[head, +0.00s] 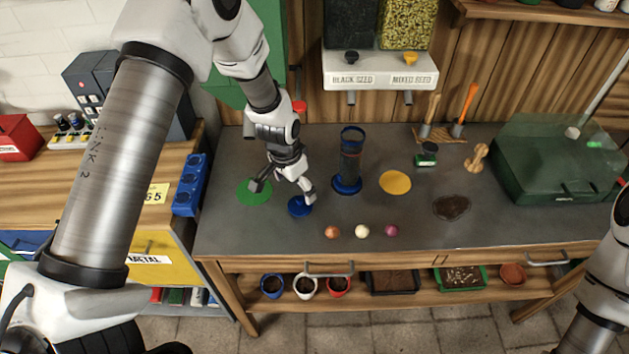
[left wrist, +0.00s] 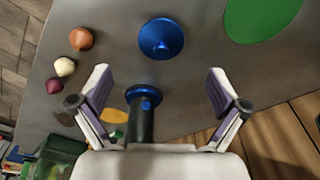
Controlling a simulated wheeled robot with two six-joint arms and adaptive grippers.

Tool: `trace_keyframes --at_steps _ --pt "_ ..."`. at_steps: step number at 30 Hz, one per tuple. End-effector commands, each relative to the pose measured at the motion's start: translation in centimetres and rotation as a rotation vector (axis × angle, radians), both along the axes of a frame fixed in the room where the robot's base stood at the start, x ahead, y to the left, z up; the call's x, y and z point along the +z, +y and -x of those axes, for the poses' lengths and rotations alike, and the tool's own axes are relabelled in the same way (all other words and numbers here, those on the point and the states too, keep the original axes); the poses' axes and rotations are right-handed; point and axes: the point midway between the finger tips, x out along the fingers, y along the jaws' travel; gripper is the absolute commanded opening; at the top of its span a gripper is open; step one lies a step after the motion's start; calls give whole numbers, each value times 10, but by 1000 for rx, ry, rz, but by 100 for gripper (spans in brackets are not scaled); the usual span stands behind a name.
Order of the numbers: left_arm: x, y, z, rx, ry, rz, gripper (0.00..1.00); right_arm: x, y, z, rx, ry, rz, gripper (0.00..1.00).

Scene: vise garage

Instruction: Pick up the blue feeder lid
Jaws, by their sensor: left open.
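The blue feeder lid (head: 300,206) lies on the grey worktop, left of the blue feeder tube (head: 349,165). In the left wrist view the lid (left wrist: 161,38) shows as a shallow blue cone with a small knob, ahead of the fingertips. My left gripper (head: 283,191) is open and empty, just above the worktop, with one fingertip close to the lid in the head view. In the left wrist view its two fingers (left wrist: 160,82) are spread wide, with the lid beyond them. My right arm shows at the right edge, but its gripper is out of view.
A green disc (head: 254,191) lies left of the lid and a yellow disc (head: 395,183) right of the tube. Several small bulbs (head: 361,231) sit near the front edge. A dark soil patch (head: 451,207) and a green bin (head: 555,165) are further right.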

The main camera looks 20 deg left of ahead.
Motion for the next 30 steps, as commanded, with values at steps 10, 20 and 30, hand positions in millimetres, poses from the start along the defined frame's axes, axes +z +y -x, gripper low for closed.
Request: trace_keyframes --at_steps 10,20,30 --pt "-36 -2 -9 1 0 0 98 14 0 2 0 5 0 40" --pt "-77 -4 -20 1 -1 0 98 22 0 1 0 3 0 40" --pt "-76 -3 -20 1 0 0 20 21 0 1 0 4 0 40"
